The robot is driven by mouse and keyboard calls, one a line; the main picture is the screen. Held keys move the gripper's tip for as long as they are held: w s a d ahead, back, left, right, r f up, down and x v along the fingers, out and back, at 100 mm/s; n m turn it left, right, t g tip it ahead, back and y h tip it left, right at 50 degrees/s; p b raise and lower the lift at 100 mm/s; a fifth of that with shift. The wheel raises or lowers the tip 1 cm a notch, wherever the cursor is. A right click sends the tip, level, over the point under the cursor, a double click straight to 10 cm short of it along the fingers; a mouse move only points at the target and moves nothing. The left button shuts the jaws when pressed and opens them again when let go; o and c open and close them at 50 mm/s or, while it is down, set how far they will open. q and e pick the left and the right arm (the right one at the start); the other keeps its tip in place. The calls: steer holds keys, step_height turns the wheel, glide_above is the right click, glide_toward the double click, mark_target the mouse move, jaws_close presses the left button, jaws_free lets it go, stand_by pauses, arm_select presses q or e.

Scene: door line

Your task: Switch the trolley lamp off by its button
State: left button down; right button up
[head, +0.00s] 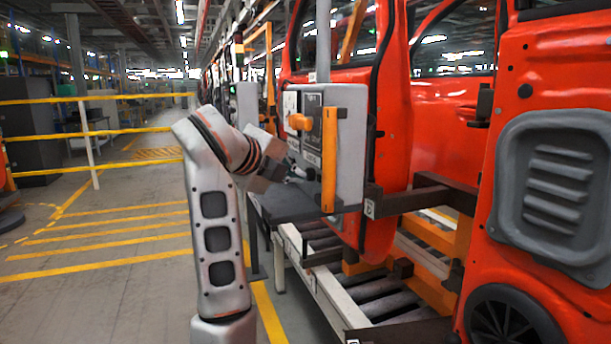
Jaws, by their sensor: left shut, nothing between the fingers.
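A grey control box (350,145) stands in front of the open red door, with a labelled panel on its left face and an orange knob-like part (299,122) there. An upright orange bar (329,160) runs down its near edge. My left arm rises from the bottom, and my left gripper (299,173) is shut and empty, close to the lower part of the panel. I cannot tell whether it touches the panel. No lamp or its button can be clearly made out; the gripper and wrist cover part of the panel. My right gripper is not in view.
A dark shelf (296,206) sits below the box. Dark brackets (425,194) and a roller conveyor (385,300) lie to the right, beside the red car body (545,75). Yellow railings (90,133) stand at the left; the floor before them is clear.

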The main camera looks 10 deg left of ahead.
arm_select(q)
steer(key=shift+s+a+p, duration=0.4)
steer(key=shift+s+a, duration=0.15)
steer(key=shift+a, duration=0.3)
steer(key=shift+s+a+p, duration=0.4)
steer(key=shift+s+a, duration=0.2)
steer(key=shift+a, duration=0.2)
steer(key=shift+s+a+p, duration=0.4)
steer(key=shift+s+a, duration=0.15)
steer(key=shift+a, duration=0.3)
steer(key=shift+f, duration=0.1)
